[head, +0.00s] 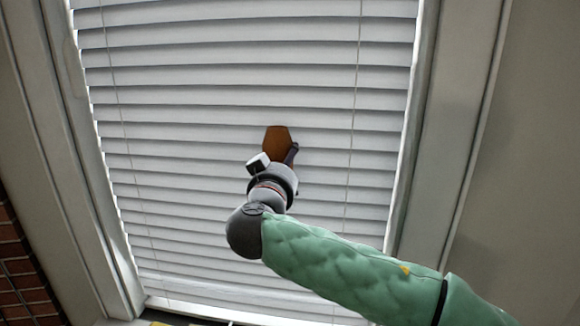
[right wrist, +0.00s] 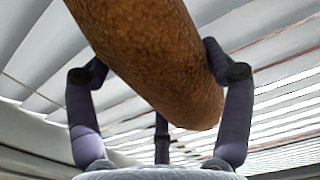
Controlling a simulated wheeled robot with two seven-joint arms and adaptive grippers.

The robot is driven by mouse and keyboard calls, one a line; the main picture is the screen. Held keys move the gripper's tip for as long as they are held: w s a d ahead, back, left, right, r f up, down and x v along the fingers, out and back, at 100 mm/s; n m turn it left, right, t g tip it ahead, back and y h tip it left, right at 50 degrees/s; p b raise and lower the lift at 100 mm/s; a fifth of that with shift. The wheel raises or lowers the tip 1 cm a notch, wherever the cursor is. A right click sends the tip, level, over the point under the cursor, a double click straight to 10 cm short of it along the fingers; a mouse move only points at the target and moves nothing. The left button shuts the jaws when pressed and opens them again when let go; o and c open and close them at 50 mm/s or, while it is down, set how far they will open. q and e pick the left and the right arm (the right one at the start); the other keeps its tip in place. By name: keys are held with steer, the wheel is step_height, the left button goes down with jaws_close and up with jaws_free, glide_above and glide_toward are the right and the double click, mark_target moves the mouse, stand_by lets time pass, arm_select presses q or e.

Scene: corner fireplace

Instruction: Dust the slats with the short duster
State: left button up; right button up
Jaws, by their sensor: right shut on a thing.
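White slats (head: 200,117) of a window blind fill the middle of the head view. My right gripper (head: 277,160) is in front of the slats, a little below the middle of the blind. It is shut on the brown short duster (head: 276,140), which stands up past the fingers against the slats. In the right wrist view the duster (right wrist: 155,55) is large, brown and rough, tilted between the purple-grey fingers of my gripper (right wrist: 160,85). The slats (right wrist: 270,60) show behind it. Whether the duster touches the slats cannot be told. My left gripper is not in view.
Thin cords (head: 354,110) hang down the blind on both sides. A pale window frame (head: 440,120) borders it. Brick (head: 22,270) shows at the lower left. The sill (head: 230,312) runs along the bottom.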

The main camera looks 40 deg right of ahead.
mark_target(226, 156)
steer(key=shift+w+a, duration=1.35)
steer(key=shift+w, duration=0.55)
steer(key=shift+w+a, duration=1.4)
steer(key=shift+w, duration=0.55)
steer(key=shift+w+a, duration=1.35)
steer(key=shift+w, duration=0.55)
steer(key=shift+v, duration=2.9)
steer(key=shift+a, duration=0.1)
steer(key=shift+v, duration=1.45)
